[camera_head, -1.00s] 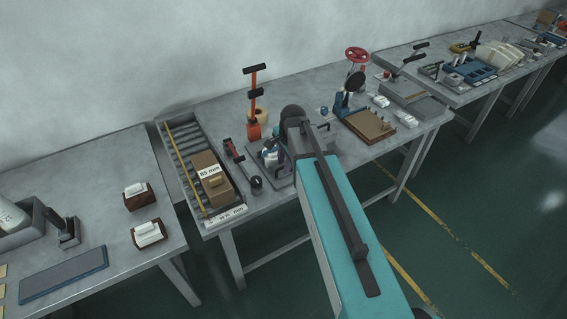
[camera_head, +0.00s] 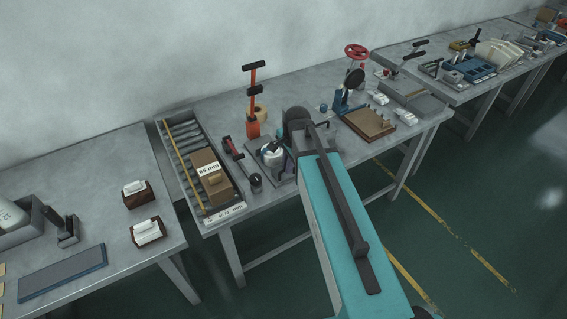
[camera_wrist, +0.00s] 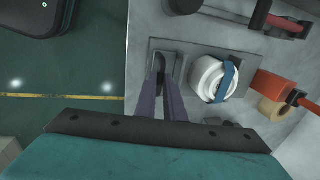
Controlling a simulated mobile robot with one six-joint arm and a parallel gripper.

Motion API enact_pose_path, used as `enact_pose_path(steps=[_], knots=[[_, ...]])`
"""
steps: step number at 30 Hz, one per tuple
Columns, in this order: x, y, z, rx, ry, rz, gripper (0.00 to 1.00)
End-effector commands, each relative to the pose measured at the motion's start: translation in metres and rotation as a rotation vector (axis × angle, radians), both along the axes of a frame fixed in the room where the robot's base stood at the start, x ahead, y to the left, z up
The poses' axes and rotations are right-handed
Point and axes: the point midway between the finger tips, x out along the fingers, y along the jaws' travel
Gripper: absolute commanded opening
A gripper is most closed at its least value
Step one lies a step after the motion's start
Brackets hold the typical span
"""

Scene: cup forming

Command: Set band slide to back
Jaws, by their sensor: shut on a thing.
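In the wrist view, my gripper (camera_wrist: 163,82) reaches up with two long purple-grey fingers. They are closed on a small dark handle (camera_wrist: 160,62) at the left end of a grey base plate (camera_wrist: 184,49). I take the handle to be the band slide's, but most of it is hidden between the fingers. On the same plate, to the right, sits a round white form (camera_wrist: 207,76) with a blue band (camera_wrist: 228,81) along its right side. In the head view, the white form (camera_head: 272,153) shows left of my arm, and the arm hides most of the gripper.
A roller tray (camera_head: 173,150) with a brown box (camera_head: 209,180) marked 85 mm lies left. An orange lever tool (camera_head: 253,108) stands behind. A brown board (camera_head: 368,124) is to the right. In the wrist view, the floor (camera_wrist: 60,75) lies left of the bench.

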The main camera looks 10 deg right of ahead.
Motion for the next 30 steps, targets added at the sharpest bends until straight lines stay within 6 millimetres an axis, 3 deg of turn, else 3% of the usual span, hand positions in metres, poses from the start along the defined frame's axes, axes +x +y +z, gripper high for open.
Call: enact_pose_path(steps=[3,14,15,18,30], knots=[[-0.0098,-0.0030,-0.0003,0.000,0.001,-0.001,0.00],[-0.0138,-0.0053,-0.0008,-0.003,0.007,0.000,0.00],[-0.0138,-0.0054,-0.0009,-0.003,0.007,0.000,0.11],[-0.0138,-0.0055,-0.0009,-0.004,0.006,0.000,0.27],[-0.0119,-0.0046,0.0009,-0.001,0.001,0.000,0.28]])
